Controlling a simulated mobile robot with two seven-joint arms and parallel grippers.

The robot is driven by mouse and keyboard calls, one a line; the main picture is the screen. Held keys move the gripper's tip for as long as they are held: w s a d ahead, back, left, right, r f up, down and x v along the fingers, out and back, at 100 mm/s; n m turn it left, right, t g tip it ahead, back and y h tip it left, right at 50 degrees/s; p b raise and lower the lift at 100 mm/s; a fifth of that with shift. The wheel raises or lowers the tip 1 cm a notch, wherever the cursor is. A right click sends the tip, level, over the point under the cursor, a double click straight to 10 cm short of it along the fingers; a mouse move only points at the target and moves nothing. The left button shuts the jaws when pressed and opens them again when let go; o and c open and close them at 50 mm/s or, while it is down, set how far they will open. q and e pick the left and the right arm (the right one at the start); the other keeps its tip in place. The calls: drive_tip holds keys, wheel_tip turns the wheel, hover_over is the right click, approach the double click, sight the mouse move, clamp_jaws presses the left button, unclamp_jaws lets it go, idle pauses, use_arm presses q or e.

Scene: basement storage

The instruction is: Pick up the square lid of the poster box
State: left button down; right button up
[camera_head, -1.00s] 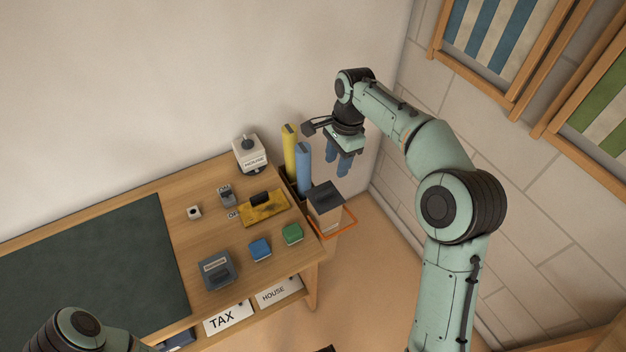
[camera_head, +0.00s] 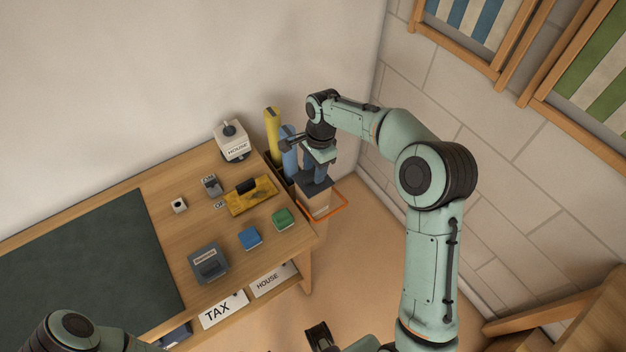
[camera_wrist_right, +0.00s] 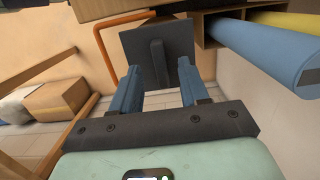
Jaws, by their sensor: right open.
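The square lid (camera_head: 314,187) is dark grey and sits on top of a tall pale box (camera_head: 315,205) beside the desk's right end. In the right wrist view the lid (camera_wrist_right: 177,31) shows a raised bar handle (camera_wrist_right: 158,62) across its middle. My right gripper (camera_head: 315,174) is just above the lid, pointing down. In the wrist view its two blue fingers (camera_wrist_right: 160,72) are apart, one on each side of the handle. I cannot tell whether they touch it.
A blue tube (camera_head: 289,150) and a yellow tube (camera_head: 272,130) stand close left of the gripper. An orange frame (camera_head: 340,208) surrounds the box. The wall is close behind.

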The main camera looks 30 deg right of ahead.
sight(313, 174)
drive_tip(key=shift+a+f, duration=0.1)
drive_tip(key=shift+f, duration=0.8)
clamp_jaws()
drive_tip(key=shift+r, duration=0.15)
